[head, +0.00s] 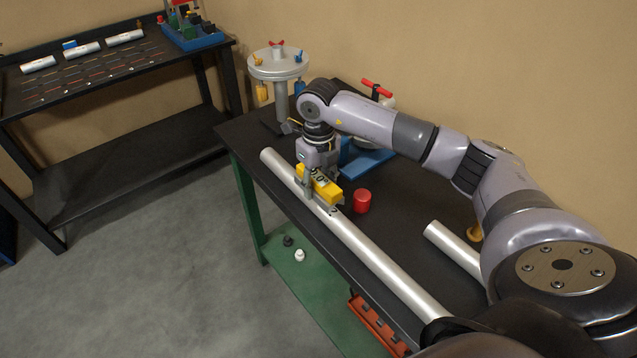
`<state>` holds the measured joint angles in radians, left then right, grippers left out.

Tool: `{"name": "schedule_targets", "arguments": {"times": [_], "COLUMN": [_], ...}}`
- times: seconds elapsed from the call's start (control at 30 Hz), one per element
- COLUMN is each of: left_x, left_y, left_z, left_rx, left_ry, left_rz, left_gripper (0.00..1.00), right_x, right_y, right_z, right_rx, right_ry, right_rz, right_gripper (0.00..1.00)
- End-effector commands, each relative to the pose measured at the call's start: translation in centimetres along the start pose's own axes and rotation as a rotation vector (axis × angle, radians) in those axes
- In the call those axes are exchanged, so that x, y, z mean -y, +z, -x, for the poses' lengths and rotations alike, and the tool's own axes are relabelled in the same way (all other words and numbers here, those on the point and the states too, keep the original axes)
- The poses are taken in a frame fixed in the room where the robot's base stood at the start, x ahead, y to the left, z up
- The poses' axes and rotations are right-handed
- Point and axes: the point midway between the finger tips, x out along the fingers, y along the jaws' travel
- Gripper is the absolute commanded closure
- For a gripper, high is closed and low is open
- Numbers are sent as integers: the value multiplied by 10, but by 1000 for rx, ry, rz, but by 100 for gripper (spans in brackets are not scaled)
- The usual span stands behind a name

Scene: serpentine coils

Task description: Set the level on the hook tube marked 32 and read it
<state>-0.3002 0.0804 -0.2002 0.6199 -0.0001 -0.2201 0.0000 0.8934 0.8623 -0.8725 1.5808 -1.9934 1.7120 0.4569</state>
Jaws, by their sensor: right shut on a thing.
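The yellow level (329,190) has dark digits on its upper face, partly covered by my gripper and too small to read surely. My right gripper (311,180) is shut on the level from above. The level lies along the top of a long silver tube (373,256), near its far end, and appears to touch it. A dark mark ending in a 2 shows on the tube by the level's near end; the rest of the mark is hidden. My left gripper is not in view.
A red cylinder (362,201) stands on the dark bench right of the level. A second silver tube (452,246) lies further right. A round-topped stand (279,66) and a blue-based device (366,160) are behind. Another table (110,75) is at the left.

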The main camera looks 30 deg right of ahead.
Motion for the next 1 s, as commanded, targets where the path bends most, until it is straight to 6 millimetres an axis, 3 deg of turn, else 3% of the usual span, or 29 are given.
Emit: {"name": "schedule_targets", "arguments": {"times": [0.6, 1.0], "left_x": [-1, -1], "left_y": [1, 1], "left_z": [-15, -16], "left_rx": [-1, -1], "left_ry": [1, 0], "left_rz": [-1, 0], "left_gripper": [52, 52], "right_x": [0, 0], "right_y": [0, 0], "right_z": [-19, -20], "right_rx": [1, 1], "right_ry": [0, 0], "right_rz": [-1, 0], "right_gripper": [93, 93]}}
